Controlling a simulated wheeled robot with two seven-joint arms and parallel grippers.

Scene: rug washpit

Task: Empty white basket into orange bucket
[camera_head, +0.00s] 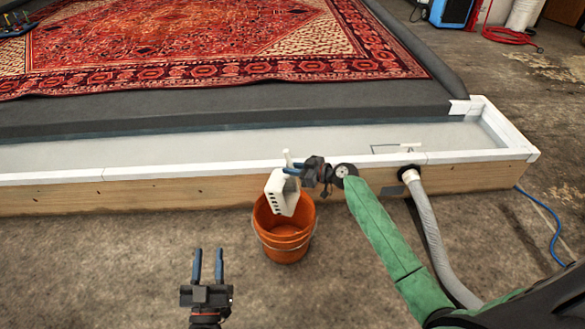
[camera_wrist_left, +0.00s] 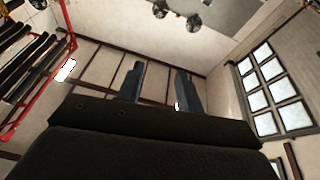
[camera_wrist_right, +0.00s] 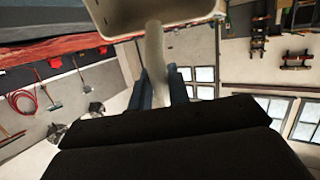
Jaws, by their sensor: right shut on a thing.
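The white basket (camera_head: 281,193) is held tilted above the orange bucket (camera_head: 285,236), its slotted side facing the front. My right gripper (camera_head: 291,171) is shut on the basket's handle. In the right wrist view the handle (camera_wrist_right: 154,50) runs between the fingers, and the basket body (camera_wrist_right: 150,18) fills the top. The bucket stands upright on the floor against the wooden pit wall. Its visible inside is orange; the basket hides part of its opening. I cannot see the basket's contents. My left gripper (camera_head: 208,266) is open and empty, left of the bucket and nearer to me.
The wash pit's white-topped wooden wall (camera_head: 150,187) runs behind the bucket. A patterned red rug (camera_head: 200,45) lies beyond the trough. The concrete floor at front left is clear.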

